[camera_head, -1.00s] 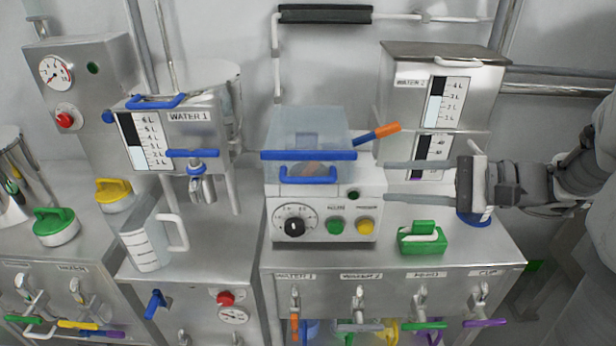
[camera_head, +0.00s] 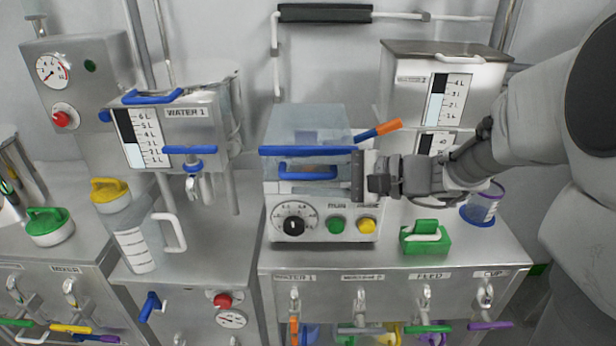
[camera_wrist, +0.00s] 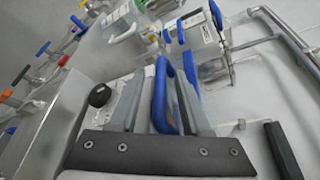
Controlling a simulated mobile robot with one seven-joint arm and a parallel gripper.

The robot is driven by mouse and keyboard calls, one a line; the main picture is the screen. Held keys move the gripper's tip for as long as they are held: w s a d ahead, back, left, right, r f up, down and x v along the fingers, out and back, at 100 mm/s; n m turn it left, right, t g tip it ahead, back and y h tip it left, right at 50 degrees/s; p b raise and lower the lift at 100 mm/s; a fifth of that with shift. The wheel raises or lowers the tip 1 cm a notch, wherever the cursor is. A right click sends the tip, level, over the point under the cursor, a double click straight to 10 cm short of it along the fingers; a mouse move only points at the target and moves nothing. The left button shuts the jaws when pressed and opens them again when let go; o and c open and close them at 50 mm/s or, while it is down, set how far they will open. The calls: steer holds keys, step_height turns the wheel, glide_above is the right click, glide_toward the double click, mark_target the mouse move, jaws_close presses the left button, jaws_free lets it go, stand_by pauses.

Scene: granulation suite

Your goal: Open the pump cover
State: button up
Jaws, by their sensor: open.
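The pump cover (camera_head: 305,122) is a translucent bluish box lid on the pump (camera_head: 320,205) in the middle of the head view. It looks closed. A blue bar runs along its front edge, and a blue handle (camera_head: 308,168) sits just below. My gripper (camera_head: 315,178) reaches in from the right in front of the pump, its fingers pointing left at the handle. In the wrist view the blue handle (camera_wrist: 162,95) lies between the two open fingers of my gripper (camera_wrist: 160,75). Whether either finger touches it I cannot tell.
An orange-tipped blue lever (camera_head: 378,131) sticks out at the cover's right. A green object (camera_head: 425,238) stands on the counter. The WATER 1 tank (camera_head: 180,125) and a measuring jug (camera_head: 135,235) are left; the WATER 2 tank (camera_head: 440,85) is behind right.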

jaws_close()
stand_by(1.4)
